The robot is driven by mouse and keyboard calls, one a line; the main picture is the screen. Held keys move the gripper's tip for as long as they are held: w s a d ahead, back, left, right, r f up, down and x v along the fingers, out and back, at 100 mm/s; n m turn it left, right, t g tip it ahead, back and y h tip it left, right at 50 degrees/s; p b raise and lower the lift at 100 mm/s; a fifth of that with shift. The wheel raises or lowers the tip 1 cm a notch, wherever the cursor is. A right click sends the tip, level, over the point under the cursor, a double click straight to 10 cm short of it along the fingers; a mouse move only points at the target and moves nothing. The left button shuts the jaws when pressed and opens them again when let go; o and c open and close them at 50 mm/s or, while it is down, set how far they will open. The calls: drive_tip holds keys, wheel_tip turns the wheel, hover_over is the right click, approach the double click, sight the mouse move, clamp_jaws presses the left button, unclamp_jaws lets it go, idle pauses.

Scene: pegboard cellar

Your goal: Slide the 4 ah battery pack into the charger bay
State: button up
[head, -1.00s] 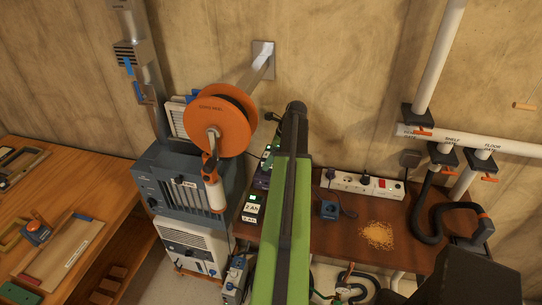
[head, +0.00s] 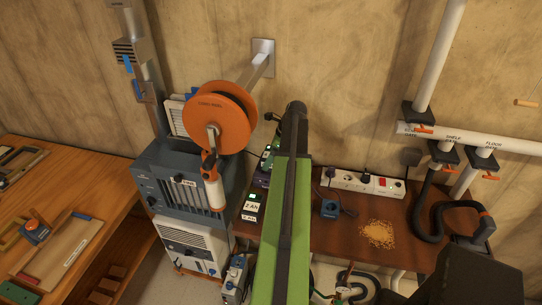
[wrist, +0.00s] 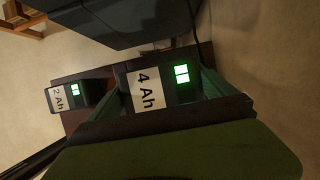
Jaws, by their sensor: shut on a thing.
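The 4 Ah battery pack (wrist: 147,88), dark with a white label and a lit green indicator, sits between the dark green fingers of my gripper (wrist: 165,92) in the wrist view. My gripper is shut on it. In the head view my green arm hides most of the gripper; green lights (head: 268,152) show just left of the arm. I cannot make out the charger bay, or whether the pack touches it. A 2 Ah pack (wrist: 67,95) stands beside the held pack in the wrist view, with a gap between. Labelled packs (head: 252,206) also show at the bench's left end.
The brown bench (head: 335,235) holds a power strip (head: 360,183), a small blue device (head: 329,208) and a sawdust heap (head: 377,233). An orange reel (head: 217,120) and a grey-blue machine (head: 180,180) stand close on the left. A black hose (head: 430,225) lies right.

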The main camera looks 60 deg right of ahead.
drive_tip(key=shift+f+b, duration=0.65)
drive_tip(key=shift+f, duration=0.05)
idle(0.6)
drive_tip(key=o, duration=0.9)
wheel_tip(320, 180, up, 6)
drive_tip(key=p, duration=0.6)
drive_tip(key=shift+r, duration=0.1)
